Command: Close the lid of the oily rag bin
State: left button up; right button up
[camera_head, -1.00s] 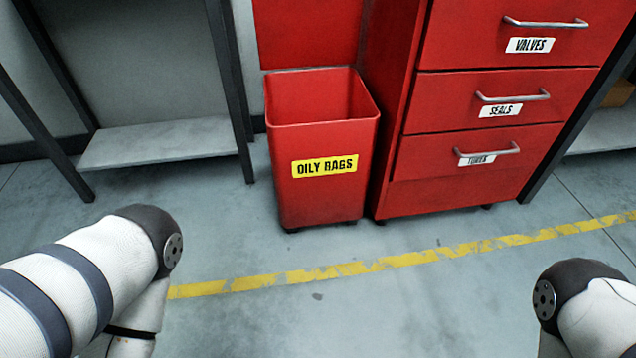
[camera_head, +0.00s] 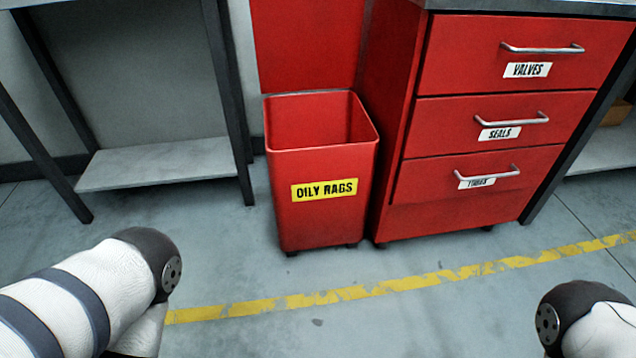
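The oily rag bin (camera_head: 322,225) is a red box on the floor with a yellow label reading OILY RAGS. Its top is open and the inside walls show. A red upright panel (camera_head: 305,45), which looks like the raised lid, stands behind the opening; its top is cut off by the picture edge. My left arm shows at the lower left and my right arm at the lower right, both well short of the bin. Neither gripper is in the picture.
A red drawer cabinet (camera_head: 405,215) with drawers labelled VALVES, SEALS and a third, blurred label stands close on the bin's right. A dark-legged table with a grey lower shelf (camera_head: 160,165) is at left. Clear floor with a yellow line (camera_head: 400,281) lies in front.

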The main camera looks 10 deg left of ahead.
aim_at(300, 45)
jog(key=i+l+z, duration=0.15)
jog(key=i, duration=0.4)
jog(key=i+l+z, duration=0.1)
jog(key=i+l, duration=0.15)
jog(key=i, duration=0.35)
